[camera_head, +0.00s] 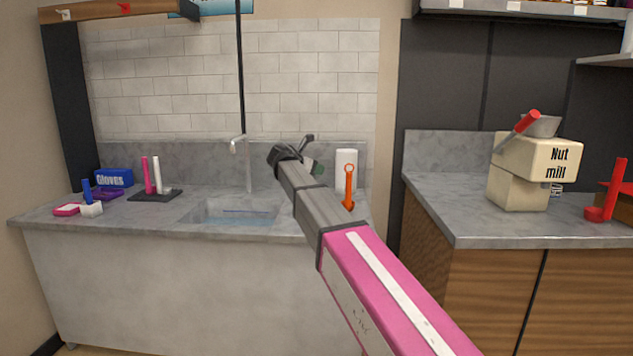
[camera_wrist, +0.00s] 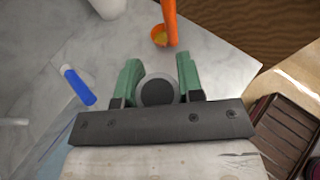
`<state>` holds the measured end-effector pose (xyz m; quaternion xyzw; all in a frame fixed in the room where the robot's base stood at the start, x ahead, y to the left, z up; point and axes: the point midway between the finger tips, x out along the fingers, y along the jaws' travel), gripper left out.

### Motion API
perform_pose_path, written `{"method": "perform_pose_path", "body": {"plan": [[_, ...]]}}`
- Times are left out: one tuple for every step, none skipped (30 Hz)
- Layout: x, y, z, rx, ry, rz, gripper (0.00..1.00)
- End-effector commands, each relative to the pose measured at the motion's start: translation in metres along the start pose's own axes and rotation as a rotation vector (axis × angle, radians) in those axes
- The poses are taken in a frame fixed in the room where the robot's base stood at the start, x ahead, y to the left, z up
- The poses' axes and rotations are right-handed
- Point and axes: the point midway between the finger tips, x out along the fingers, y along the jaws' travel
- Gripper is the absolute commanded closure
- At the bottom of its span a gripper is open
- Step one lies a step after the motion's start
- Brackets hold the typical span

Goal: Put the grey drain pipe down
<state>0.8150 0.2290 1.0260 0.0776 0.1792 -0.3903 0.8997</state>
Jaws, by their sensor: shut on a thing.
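The grey drain pipe (camera_wrist: 157,92) shows end-on in the wrist view as a grey round end with a darker centre. It sits between the two green fingers of my gripper (camera_wrist: 159,68), which is shut on it. In the head view my gripper (camera_head: 312,160) is over the right part of the sink counter, partly hidden behind my wrist. I cannot make out the pipe clearly there. From these views I cannot tell whether the pipe touches the counter (camera_head: 170,212).
An orange tool (camera_head: 349,186) stands beside a white cylinder (camera_head: 346,160) near my gripper. The sink basin (camera_head: 222,214) and tap (camera_head: 242,150) are to the left. A blue item (camera_wrist: 78,86) lies on the counter. A nut mill (camera_head: 535,165) stands on the right counter.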

Motion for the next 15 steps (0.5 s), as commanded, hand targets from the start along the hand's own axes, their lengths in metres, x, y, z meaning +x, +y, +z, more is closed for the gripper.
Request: {"method": "perform_pose_path", "body": {"plan": [[0.003,-0.001,0.0,0.0,0.0,0.0,1.0],[0.004,-0.001,-0.001,0.0,-0.001,0.001,1.0],[0.005,-0.001,-0.001,0.0,-0.001,0.001,1.0],[0.006,-0.001,-0.003,0.0,-0.001,0.001,1.0],[0.007,-0.001,-0.004,0.0,-0.001,0.001,1.0],[0.008,-0.001,-0.008,0.0,0.0,0.001,1.0],[0.009,-0.001,-0.011,0.0,0.0,0.001,1.0],[0.011,-0.001,-0.014,0.0,0.0,0.001,1.0],[0.013,-0.002,-0.02,-0.001,0.0,0.001,1.0],[0.015,-0.002,-0.025,-0.002,0.0,0.001,1.0],[0.017,-0.002,-0.029,-0.002,0.0,0.0,1.0],[0.018,-0.002,-0.033,-0.001,0.0,0.0,1.0],[0.019,-0.002,-0.035,0.0,0.0,0.0,1.0],[0.02,-0.001,-0.037,0.0,0.0,0.0,1.0],[0.021,-0.001,-0.038,0.001,-0.001,0.001,1.0]]}}
